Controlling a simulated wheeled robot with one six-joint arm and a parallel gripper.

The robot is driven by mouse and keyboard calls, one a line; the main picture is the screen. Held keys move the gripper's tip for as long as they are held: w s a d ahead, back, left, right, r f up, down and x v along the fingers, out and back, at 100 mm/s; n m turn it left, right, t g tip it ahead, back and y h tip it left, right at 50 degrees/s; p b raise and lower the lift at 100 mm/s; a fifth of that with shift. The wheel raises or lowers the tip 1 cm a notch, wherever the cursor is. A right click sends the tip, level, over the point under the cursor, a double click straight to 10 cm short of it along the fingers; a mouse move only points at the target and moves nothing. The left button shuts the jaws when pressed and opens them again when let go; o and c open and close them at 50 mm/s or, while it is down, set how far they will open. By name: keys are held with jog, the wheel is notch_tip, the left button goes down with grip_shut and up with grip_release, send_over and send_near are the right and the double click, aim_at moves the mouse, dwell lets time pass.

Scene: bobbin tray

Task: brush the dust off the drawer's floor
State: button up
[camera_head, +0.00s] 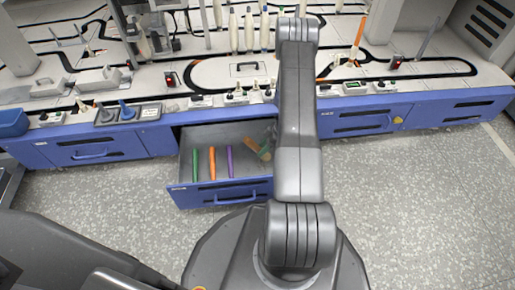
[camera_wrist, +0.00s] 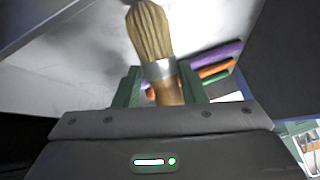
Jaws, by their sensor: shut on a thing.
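My gripper (camera_wrist: 163,90) is shut on the wooden handle of a brush (camera_wrist: 150,35), between its green fingers in the wrist view. The brush has pale tan bristles and a metal ferrule, and its bristles point away from my gripper. The blue-fronted drawer (camera_head: 178,188) is pulled open, and its grey floor (camera_head: 222,138) shows in the head view. The brush is over the right part of the drawer; my arm partly hides that side. I cannot tell whether the bristles touch the floor. No dust can be made out clearly.
A green bobbin (camera_head: 195,165), an orange bobbin (camera_head: 212,163) and a purple bobbin (camera_head: 229,161) lie side by side in the drawer's left and middle. The worktop above holds several tools and bobbins. The drawer floor behind the bobbins looks clear.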

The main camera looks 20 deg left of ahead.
jog(key=shift+w+d, duration=0.2)
jog(key=shift+d, duration=0.2)
jog(key=shift+r+p, duration=1.05)
jog(key=shift+r, duration=1.95)
jog(key=shift+r, duration=0.1)
jog(key=shift+r, duration=1.35)
jog(key=shift+r, duration=0.1)
